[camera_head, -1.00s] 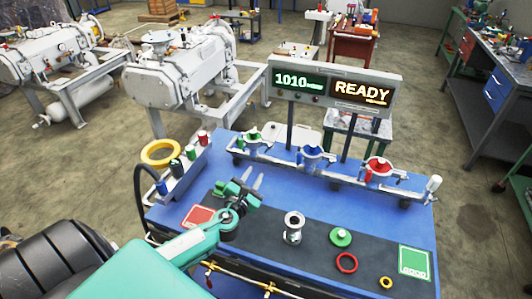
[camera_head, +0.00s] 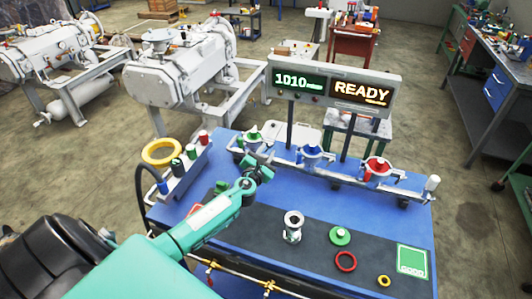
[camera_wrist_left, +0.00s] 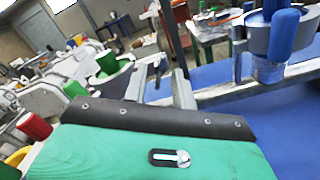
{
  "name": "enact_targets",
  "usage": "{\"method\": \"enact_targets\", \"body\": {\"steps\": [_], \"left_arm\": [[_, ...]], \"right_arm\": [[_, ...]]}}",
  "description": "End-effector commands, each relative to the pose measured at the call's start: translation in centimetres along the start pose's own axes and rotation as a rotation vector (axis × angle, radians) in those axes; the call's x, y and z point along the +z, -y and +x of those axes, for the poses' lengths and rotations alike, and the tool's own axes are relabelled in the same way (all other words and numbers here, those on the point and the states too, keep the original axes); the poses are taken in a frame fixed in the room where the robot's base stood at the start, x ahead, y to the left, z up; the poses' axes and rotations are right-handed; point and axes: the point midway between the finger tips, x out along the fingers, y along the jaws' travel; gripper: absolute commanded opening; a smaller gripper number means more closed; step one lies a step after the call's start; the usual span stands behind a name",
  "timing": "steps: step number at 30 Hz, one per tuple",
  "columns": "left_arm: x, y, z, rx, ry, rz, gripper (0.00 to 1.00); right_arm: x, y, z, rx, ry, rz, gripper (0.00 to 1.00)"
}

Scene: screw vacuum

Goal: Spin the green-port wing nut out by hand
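The green port (camera_head: 252,137) is the leftmost of the clamped ports on the pipe along the back of the blue table. Its green top also appears in the left wrist view (camera_wrist_left: 108,63), left of the fingers. I cannot make out its wing nut clearly. My left gripper (camera_head: 268,156) is just in front and to the right of the green port. In the left wrist view its two fingers (camera_wrist_left: 160,84) stand apart with a gap and nothing clearly held between them. My right gripper is not in view.
The blue port (camera_head: 311,153) and red port (camera_head: 377,167) stand further right on the pipe. A display (camera_head: 335,84) rises behind, reading 1010 and READY. A rack (camera_head: 185,172) and yellow ring (camera_head: 161,152) are at left. A metal fitting (camera_head: 293,228) and green cap (camera_head: 340,236) lie in front.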

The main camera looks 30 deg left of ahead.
Motion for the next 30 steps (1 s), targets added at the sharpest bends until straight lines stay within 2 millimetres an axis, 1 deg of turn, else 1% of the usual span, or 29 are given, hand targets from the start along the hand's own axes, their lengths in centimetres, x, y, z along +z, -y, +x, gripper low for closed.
{"method": "enact_targets", "body": {"steps": [4,5,6,8,9,20,25,30], "left_arm": [[0.0,0.0,0.0,0.000,0.000,0.000,0.27],[0.0,0.0,0.0,0.000,0.000,0.000,0.23],[0.0,0.0,0.0,0.000,0.000,0.000,0.15],[0.0,0.0,0.0,0.000,0.000,0.000,0.04],[0.0,0.0,0.0,0.000,0.000,0.000,0.00],[-0.1,0.0,-0.1,0.000,-0.001,-0.028,0.00],[-0.1,0.1,-0.1,0.000,-0.001,-0.100,0.00],[-0.2,0.1,-0.1,0.000,0.000,-0.227,0.00]], "right_arm": [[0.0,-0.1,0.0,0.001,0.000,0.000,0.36],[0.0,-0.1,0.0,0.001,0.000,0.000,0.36],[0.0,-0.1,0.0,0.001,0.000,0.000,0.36],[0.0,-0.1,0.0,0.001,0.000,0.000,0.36],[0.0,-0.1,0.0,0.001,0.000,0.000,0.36],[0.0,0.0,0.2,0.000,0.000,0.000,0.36],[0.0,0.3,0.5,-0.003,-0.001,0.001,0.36],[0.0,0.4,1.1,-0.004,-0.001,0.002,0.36]]}}
